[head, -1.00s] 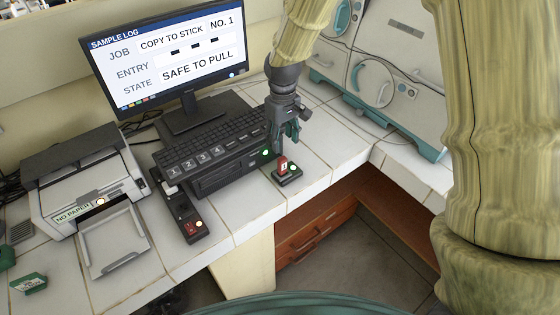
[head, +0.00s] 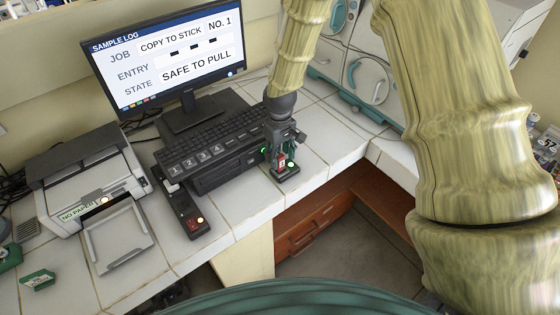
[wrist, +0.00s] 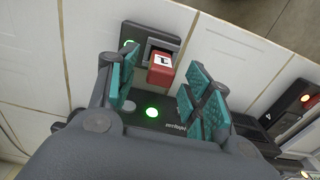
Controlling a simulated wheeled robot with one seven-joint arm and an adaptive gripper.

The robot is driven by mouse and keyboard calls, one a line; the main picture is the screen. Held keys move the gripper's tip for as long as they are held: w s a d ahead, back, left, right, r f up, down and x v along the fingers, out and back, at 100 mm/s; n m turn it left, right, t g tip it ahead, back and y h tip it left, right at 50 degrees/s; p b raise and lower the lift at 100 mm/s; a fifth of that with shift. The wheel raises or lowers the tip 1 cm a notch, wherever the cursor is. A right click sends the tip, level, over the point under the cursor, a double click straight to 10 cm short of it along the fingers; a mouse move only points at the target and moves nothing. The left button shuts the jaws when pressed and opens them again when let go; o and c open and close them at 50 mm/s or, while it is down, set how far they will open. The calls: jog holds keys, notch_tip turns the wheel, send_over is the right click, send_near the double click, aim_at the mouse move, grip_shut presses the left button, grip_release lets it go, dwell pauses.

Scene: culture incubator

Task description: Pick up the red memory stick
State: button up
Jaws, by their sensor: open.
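The red memory stick (head: 282,160) stands in a small dark dock (head: 287,174) with a green light, on the white tiled counter at the front right of the keyboard. It also shows in the wrist view (wrist: 161,72), with a white label on its end. My gripper (head: 281,163) is open, with its teal fingers down around the stick. In the wrist view my gripper (wrist: 156,90) has fingers to the left and right of the stick, with gaps on both sides. The monitor (head: 175,55) reads "SAFE TO PULL".
The keyboard (head: 215,143) and a black drive unit (head: 228,172) sit just left of my gripper. A dark switch box (head: 187,212) and a printer (head: 85,180) stand farther left. An incubator (head: 385,75) is behind right. The counter edge is close in front.

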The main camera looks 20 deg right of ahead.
jog(key=shift+f+p, duration=0.4)
jog(key=shift+f, duration=0.9)
jog(key=shift+s, duration=0.1)
jog(key=c, duration=0.9)
